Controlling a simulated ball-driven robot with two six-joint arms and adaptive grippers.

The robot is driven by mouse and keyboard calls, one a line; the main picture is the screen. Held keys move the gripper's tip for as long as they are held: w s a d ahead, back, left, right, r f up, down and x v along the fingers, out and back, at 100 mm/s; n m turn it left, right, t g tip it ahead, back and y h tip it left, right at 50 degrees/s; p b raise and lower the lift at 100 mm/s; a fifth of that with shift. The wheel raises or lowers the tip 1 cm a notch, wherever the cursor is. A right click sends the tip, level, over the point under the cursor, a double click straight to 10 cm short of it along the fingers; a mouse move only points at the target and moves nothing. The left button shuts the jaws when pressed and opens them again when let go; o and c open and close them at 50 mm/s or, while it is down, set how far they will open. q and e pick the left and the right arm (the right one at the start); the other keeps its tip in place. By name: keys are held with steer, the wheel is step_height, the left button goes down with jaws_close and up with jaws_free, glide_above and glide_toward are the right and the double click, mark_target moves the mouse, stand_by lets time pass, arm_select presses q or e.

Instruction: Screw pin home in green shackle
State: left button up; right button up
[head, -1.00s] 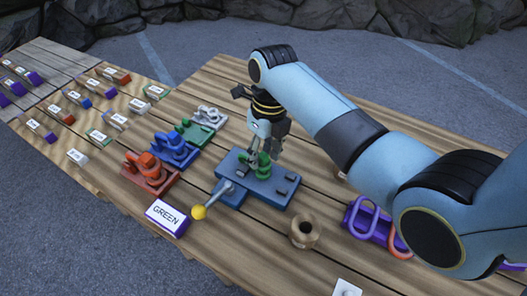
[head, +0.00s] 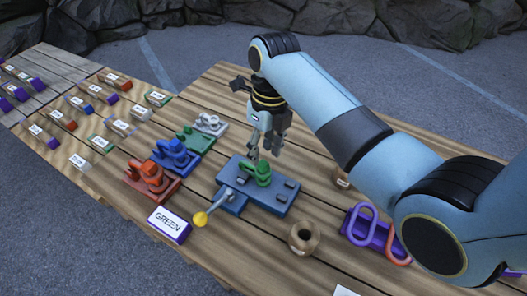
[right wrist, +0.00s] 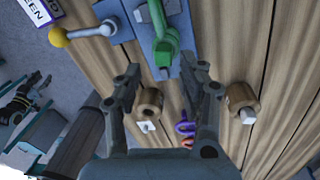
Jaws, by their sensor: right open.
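The green shackle (head: 263,170) stands on a blue fixture plate (head: 284,206) on the wooden table. A lever with a yellow knob (head: 200,219) sticks out at the plate's front left. My right gripper (head: 266,151) is open, just above and behind the shackle, and looks empty. In the right wrist view the green shackle (right wrist: 160,28) is beyond my open right fingers (right wrist: 162,78), its near end (right wrist: 163,73) between the fingertip lines but apparently apart from them. How deep the pin sits cannot be told. A dark gripper-like shape (right wrist: 22,103), probably my left gripper, shows there; its jaw state is unclear.
Red (head: 150,178), blue (head: 176,156), green (head: 194,139) and silver (head: 210,123) shackle stands line the left side. A GREEN sign (head: 168,224) is at the front. A wooden spool (head: 304,237) and a purple block with loops (head: 380,238) are to the right.

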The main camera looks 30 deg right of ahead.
mark_target(263, 163)
stand_by(0.5)
steer(key=shift+f+b, duration=0.8)
steer(key=shift+f, duration=1.4)
steer(key=shift+c, duration=0.5)
jaws_close()
steer(key=shift+o, duration=0.5)
jaws_free()
steer(key=shift+a, duration=0.1)
